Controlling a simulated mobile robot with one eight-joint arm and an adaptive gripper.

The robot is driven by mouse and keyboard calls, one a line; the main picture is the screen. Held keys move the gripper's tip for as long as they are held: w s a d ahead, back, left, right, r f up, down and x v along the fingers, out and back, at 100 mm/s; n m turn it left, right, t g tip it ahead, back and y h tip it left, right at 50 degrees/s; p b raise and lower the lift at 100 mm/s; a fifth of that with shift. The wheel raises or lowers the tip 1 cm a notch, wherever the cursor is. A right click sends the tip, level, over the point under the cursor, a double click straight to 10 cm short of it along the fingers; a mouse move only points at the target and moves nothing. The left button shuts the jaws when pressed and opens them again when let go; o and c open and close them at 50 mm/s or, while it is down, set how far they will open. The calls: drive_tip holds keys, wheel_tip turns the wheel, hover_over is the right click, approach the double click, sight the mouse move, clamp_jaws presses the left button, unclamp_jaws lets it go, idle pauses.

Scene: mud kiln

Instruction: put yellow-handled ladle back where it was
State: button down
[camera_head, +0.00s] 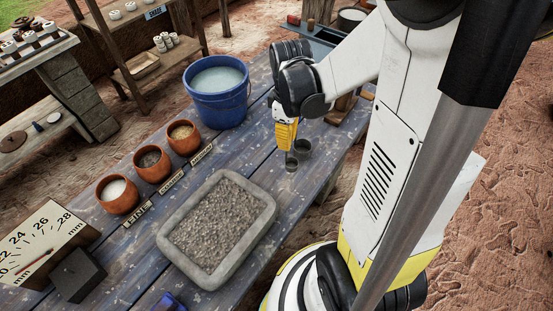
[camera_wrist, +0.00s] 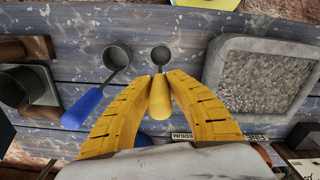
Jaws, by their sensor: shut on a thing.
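My gripper (camera_head: 287,147) is above the blue plank table (camera_head: 145,265), between the blue bucket and the stone tray. In the wrist view its two yellow fingers (camera_wrist: 160,84) are closed around the yellow-handled ladle's handle (camera_wrist: 159,104). The ladle's small grey cup (camera_wrist: 161,55) points away from the gripper. In the head view that cup (camera_head: 291,162) shows just below the fingertips, and the handle is mostly hidden. I cannot tell whether the cup touches the table. A blue-handled ladle (camera_wrist: 82,108) is close beside it, with its grey cup (camera_wrist: 116,57) left of the yellow one's.
A stone tray of grey grit (camera_head: 266,226) is nearby. A blue bucket (camera_head: 217,92) and clay pots (camera_head: 118,195) with labels line the far side. A dark round vessel (camera_wrist: 20,87) and wooden part sit left in the wrist view. A dial board (camera_head: 45,237) is at lower left.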

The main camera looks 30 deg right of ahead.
sight(291, 164)
wheel_tip(291, 164, down, 6)
drive_tip(key=w+a+b, duration=0.1)
drive_tip(key=a+b, duration=0.1)
drive_tip(key=shift+w+a+r, duration=0.15)
drive_tip(key=shift+w+a, duration=0.05)
drive_tip(key=shift+w, duration=0.1)
drive_tip(key=shift+f+b, duration=0.2)
drive_tip(key=shift+b, duration=0.25)
drive_tip(key=c, duration=1.4)
unclamp_jaws()
drive_tip(key=shift+c, duration=0.2)
drive_tip(key=shift+r, duration=0.1)
